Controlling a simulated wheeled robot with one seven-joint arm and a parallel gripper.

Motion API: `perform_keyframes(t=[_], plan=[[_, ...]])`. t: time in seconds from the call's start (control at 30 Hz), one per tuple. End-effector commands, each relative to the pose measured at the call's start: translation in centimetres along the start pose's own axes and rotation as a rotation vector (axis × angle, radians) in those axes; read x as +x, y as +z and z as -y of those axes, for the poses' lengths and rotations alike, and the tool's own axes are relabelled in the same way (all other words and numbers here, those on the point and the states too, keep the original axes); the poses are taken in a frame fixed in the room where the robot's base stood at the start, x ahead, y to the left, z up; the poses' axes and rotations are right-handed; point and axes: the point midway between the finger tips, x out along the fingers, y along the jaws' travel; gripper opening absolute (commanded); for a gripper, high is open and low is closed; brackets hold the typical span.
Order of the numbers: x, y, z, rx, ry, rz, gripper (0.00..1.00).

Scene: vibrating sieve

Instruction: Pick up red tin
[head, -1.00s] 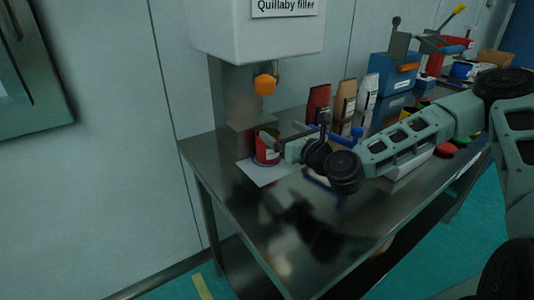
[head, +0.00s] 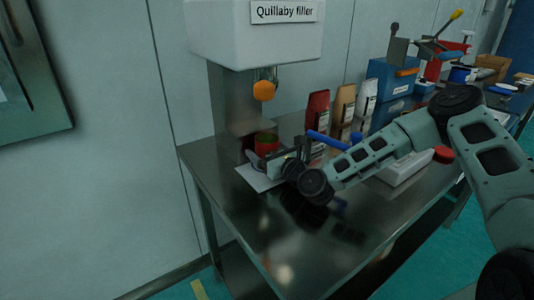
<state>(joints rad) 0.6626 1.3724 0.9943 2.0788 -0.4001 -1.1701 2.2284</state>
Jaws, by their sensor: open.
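The red tin (head: 266,148) stands upright under the white filler machine's nozzle; its open top shows a green inside. My gripper (head: 262,161) is at the near side of the tin, low against its body, and hides its lower part. The fingers are dark and small here; the gripper is open, and I cannot tell whether a finger touches the tin or whether the tin lies between them.
The Quillaby filler (head: 255,38) with an orange knob (head: 264,91) hangs over the tin. A white sheet (head: 258,179) lies under it. Several pouches (head: 317,112) and a blue box (head: 395,82) stand behind my arm. The steel table's (head: 275,235) near part is clear.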

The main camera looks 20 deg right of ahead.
Motion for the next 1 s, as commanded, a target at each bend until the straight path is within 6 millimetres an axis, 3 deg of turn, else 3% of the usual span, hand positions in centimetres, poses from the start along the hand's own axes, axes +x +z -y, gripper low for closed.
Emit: perform_keyframes(t=[0.3,0.5,0.57,0.87,1.0], plan=[[0.7,0.0,0.0,0.001,0.0,-0.001,0.89],[0.6,0.0,0.0,0.001,0.0,-0.001,0.36],[0.7,0.0,0.0,0.0,0.0,0.0,0.32],[0.5,0.3,0.0,0.001,0.0,0.001,0.32],[0.2,1.3,0.0,0.0,0.0,0.002,0.32]])
